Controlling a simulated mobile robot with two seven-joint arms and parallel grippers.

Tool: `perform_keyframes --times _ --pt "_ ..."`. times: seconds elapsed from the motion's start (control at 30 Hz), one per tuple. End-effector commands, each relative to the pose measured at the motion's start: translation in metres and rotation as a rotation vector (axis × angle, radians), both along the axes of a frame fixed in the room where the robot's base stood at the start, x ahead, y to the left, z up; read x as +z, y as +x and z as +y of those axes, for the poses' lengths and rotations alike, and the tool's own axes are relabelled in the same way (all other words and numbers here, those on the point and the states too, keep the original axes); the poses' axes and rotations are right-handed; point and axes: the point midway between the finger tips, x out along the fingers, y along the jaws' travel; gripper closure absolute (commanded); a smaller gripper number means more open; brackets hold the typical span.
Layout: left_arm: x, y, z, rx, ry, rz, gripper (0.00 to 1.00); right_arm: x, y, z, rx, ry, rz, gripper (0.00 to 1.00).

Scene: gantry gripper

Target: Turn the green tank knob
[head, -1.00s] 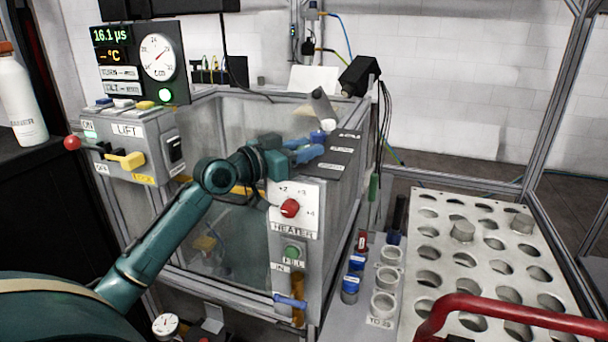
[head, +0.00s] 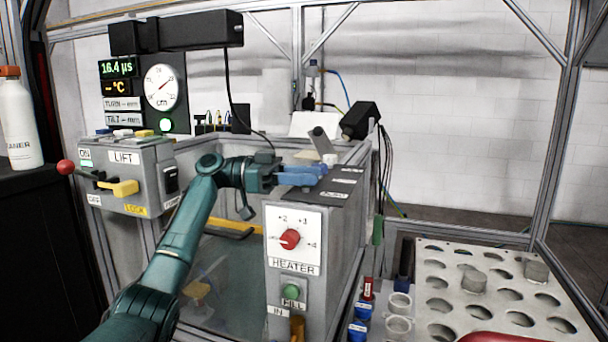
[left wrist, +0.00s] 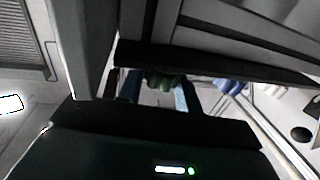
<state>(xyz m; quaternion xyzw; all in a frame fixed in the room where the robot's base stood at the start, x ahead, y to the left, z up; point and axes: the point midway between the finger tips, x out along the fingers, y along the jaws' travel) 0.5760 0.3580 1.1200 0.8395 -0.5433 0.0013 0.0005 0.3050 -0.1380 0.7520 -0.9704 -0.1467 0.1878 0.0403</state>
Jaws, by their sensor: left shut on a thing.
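My left gripper (head: 302,175), with blue fingers, reaches over the dark labelled top (head: 345,183) of the grey tank. In the left wrist view the gripper (left wrist: 160,92) is shut on a dark green knob (left wrist: 164,80) that sits between its fingers. In the head view the fingers and wrist hide this knob, so I cannot tell how far it is turned.
A pale knob (head: 330,159) stands just beyond the fingers. The tank front carries a red heater knob (head: 290,239) and a green fill button (head: 291,292). A lift box (head: 126,175) is at left. A perforated rack (head: 490,262) is at right.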

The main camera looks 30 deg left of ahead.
Motion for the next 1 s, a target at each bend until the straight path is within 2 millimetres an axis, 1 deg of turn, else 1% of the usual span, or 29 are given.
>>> perform_keyframes --times 0.03,0.3,0.8,0.83,1.0 --pt "0.0025 0.0009 -0.0003 -0.025 -0.004 0.001 0.88 0.0006 0.0002 0.0005 0.001 0.001 0.006 0.64" --pt "0.0004 0.0005 -0.0004 -0.107 0.001 0.002 0.88 -0.0033 -0.0010 0.0020 0.005 0.001 0.029 0.64" --pt "-0.0013 0.0004 -0.0006 -0.123 0.004 0.003 0.88 -0.0015 0.0035 0.0039 0.008 0.004 0.021 0.64" --pt "-0.0013 0.0004 -0.0006 -0.123 0.004 0.003 0.64 -0.0016 0.0034 0.0039 0.008 0.004 0.021 0.64" --pt "-0.0011 0.0004 -0.0005 -0.122 0.003 0.002 0.50 -0.0019 0.0033 0.0040 0.008 0.004 0.022 0.64"
